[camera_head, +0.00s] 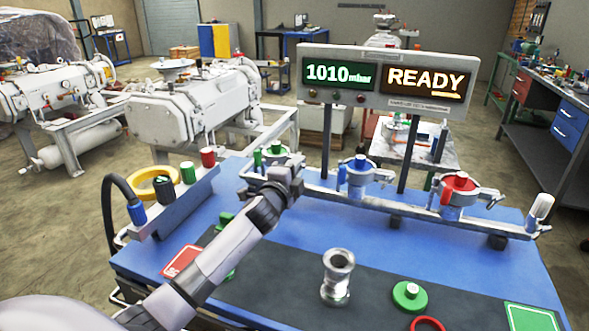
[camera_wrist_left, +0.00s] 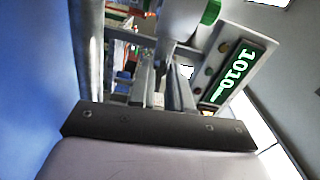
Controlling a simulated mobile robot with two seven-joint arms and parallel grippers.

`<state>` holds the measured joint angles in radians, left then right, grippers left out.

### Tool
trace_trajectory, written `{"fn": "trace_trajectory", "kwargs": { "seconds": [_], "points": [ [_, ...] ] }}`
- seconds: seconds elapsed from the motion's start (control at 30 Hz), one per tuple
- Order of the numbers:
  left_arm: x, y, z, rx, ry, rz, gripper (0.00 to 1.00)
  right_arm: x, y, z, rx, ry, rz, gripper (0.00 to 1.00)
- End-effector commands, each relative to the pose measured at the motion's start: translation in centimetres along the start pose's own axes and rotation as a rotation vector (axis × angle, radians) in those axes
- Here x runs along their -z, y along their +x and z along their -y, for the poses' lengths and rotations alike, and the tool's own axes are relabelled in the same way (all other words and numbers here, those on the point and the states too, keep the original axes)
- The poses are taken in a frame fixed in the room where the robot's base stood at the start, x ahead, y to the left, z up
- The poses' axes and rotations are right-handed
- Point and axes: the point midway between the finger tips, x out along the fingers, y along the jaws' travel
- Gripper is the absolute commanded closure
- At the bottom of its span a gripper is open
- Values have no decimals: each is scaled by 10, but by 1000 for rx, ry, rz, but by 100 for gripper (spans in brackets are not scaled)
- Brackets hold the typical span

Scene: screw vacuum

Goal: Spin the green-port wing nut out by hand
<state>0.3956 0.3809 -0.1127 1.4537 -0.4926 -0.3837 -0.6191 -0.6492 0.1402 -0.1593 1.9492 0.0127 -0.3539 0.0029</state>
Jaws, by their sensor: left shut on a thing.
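The green port (camera_head: 277,152) is the leftmost of the ports on the metal rail, with a green cap on top and a green sleeve (camera_head: 257,158) beside it. My left gripper (camera_head: 290,172) is at the front right of this port, shut on its wing nut, which the jaws mostly hide in the head view. In the left wrist view the fingers (camera_wrist_left: 165,85) reach to the port's metal fitting, and a bit of green (camera_wrist_left: 211,12) shows at the top. My right gripper is not in view.
The blue port (camera_head: 358,165) and red port (camera_head: 459,186) stand farther right on the rail (camera_head: 408,209). A display (camera_head: 382,80) behind reads 1010 mbar and READY. A metal fitting (camera_head: 337,277) and a green cap (camera_head: 410,294) stand on the dark mat in front.

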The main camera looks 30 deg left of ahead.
Motion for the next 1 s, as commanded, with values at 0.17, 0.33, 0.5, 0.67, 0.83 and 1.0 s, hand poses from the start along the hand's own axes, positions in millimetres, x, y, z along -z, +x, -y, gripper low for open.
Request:
{"fn": "trace_trajectory", "kwargs": {
  "seconds": [0.17,0.33,0.5,0.67,0.83,1.0],
  "points": [
    [-1,1,4,8,-1,2,100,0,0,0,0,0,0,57],
    [-1,1,4,8,1,2,68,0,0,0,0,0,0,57],
    [-1,1,3,5,1,1,68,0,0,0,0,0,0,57],
    [0,-1,2,3,1,0,68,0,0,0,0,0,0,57],
    [0,-14,1,3,1,0,68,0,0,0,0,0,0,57],
    [-1,-36,1,3,1,0,68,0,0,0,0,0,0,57]
  ]
}}
